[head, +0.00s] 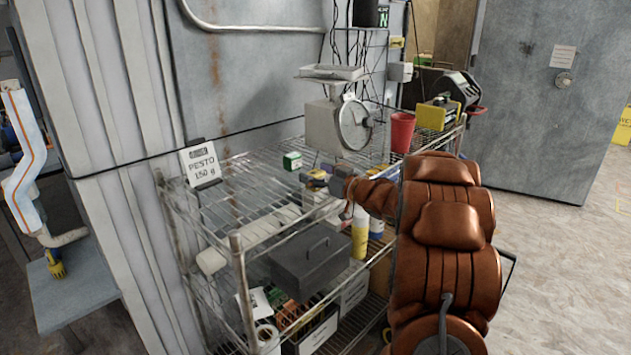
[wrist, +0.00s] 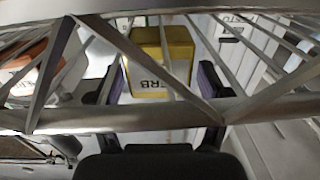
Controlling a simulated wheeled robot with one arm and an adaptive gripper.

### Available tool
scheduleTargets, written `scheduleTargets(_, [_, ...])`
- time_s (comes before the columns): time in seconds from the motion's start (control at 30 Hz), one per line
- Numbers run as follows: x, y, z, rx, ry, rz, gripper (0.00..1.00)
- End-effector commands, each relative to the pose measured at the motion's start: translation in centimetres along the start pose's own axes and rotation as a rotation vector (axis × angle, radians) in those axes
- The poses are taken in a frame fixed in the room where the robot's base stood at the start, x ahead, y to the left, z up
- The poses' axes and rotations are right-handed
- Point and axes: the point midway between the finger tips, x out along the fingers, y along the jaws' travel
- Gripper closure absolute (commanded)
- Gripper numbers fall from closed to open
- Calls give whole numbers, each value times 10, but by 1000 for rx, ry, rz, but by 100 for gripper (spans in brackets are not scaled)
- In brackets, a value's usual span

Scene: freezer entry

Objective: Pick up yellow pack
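The yellow pack (wrist: 178,42) has a white label with partly visible letters. In the wrist view it is ahead of my gripper (wrist: 162,85), between the two dark, purple-edged fingers, with gaps showing at both sides. My gripper looks open. Metal shelf wires cross in front of the pack and hide parts of it. In the head view my gripper (head: 322,174) is at the upper wire shelf (head: 240,200), with a small yellow patch at its fingertips. How far the fingers reach along the pack is unclear.
A small green-and-white box (head: 292,161) is just left of my gripper. A scale (head: 340,122), a red cup (head: 402,132) and a yellow box (head: 436,115) are behind. A grey lidded box (head: 308,260) sits below.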

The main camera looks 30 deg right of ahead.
Motion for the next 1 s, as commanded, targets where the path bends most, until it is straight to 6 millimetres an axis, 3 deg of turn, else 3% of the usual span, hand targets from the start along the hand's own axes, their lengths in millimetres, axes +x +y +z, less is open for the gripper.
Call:
scheduleTargets(0.07, [0, 0, 0, 0, 0, 0, 32])
scheduleTargets(0.57, [0, 0, 0, 0, 0, 0, 84])
scheduleTargets(1.0, [0, 0, -10, -4, 1, 0, 86])
